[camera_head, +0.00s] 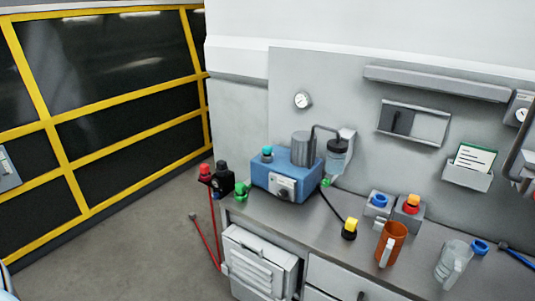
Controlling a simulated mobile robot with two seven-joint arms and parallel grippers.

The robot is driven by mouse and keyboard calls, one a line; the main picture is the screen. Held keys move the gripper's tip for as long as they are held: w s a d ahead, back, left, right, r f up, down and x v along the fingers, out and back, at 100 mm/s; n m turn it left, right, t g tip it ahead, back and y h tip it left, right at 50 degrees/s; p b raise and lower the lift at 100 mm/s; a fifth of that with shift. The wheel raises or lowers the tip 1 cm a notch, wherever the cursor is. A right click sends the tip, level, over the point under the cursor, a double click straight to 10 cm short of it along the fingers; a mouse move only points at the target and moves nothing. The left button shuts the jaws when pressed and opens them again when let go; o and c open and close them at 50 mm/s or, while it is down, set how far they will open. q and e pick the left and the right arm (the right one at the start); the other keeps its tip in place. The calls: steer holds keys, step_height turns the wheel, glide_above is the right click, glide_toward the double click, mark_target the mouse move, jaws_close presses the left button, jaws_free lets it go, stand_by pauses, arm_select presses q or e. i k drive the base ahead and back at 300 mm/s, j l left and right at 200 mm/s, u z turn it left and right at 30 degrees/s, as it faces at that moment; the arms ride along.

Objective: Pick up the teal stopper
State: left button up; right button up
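A small teal stopper (266,150) sits upright on the left part of the top of a blue box-shaped machine (283,178). The machine stands on the grey bench at its left end. A grey metal cylinder (303,148) rises from the machine to the right of the stopper. Neither of my grippers is in view, and nothing touches the stopper.
A green knob-like part (241,191) is at the bench's left end. Red and black fittings (215,177) are beside it. An orange mug (391,243), a clear jug (453,263) and a yellow-black piece (349,228) stand on the bench (300,219). Yellow-framed dark panels (115,95) stand at left.

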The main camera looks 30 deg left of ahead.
mark_target(266, 150)
steer(key=i+j+z, duration=0.1)
steer(key=j+z, duration=0.4)
steer(key=j, duration=1.55)
